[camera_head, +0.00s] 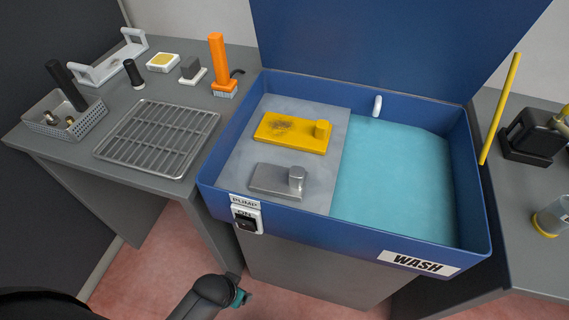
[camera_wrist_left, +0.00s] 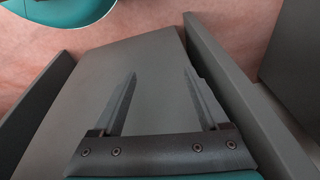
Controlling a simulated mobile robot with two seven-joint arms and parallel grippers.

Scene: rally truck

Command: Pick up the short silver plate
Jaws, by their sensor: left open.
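The short silver plate (camera_head: 270,180) lies flat on the grey shelf (camera_head: 235,162) inside the blue wash basin, with a silver cylindrical knob at its right end. A longer yellow plate (camera_head: 285,132) with a dark smudge and a yellow knob lies behind it. In the head view, part of my left arm shows at the bottom, low in front of the basin and well apart from the plate. In the left wrist view my left gripper (camera_wrist_left: 158,95) is open and empty, facing grey cabinet panels. My right gripper is in neither view.
The blue basin (camera_head: 482,205) has raised walls, an upright lid (camera_head: 390,40) and blue-green liquid (camera_head: 395,180) on its right side. A pump switch (camera_head: 246,220) sits on its front. A wire rack (camera_head: 158,138) and perforated tray (camera_head: 68,128) stand left; a black device (camera_head: 535,135) stands right.

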